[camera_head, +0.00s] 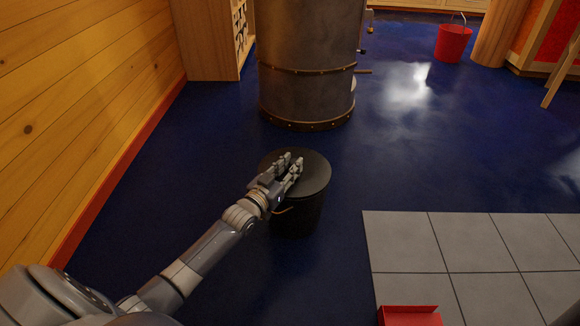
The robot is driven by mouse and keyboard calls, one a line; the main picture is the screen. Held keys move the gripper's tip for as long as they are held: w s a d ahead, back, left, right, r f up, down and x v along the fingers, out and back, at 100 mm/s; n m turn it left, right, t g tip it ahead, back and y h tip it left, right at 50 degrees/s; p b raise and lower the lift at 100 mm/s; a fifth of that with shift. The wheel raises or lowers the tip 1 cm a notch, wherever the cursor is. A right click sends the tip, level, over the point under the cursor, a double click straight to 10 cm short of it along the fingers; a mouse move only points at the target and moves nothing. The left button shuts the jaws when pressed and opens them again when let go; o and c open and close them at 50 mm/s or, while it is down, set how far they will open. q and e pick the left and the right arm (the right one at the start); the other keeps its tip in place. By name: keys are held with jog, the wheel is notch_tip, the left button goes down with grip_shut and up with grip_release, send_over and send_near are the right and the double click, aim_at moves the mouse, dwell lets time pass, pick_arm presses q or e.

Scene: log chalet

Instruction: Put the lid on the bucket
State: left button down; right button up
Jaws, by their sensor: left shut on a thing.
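A dark bucket (300,217) stands upright on the blue floor, just in front of the large metal cylinder. A round dark lid (316,176) lies over its top and looks roughly level. I cannot tell whether the lid rests fully on the rim or sits slightly above it. My left gripper (288,164) reaches in from the lower left and is shut on the lid, its fingers over the lid's upper face. The gripper and wrist hide the left part of the lid and some of the bucket's side. My right gripper is not in view.
The large riveted metal cylinder (308,75) stands close behind the bucket. A wooden wall (70,110) runs along the left. Grey tiles (455,245) and a red object (409,316) lie at the lower right. A red bucket (453,43) stands far back.

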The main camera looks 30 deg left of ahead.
pick_arm(q)
jog(key=shift+f, duration=0.4)
jog(key=c, duration=1.2)
grip_release()
jog(key=shift+c, duration=0.2)
jog(key=shift+f, duration=0.1)
notch_tip(320, 180, up, 10)
jog(key=shift+d, duration=0.1)
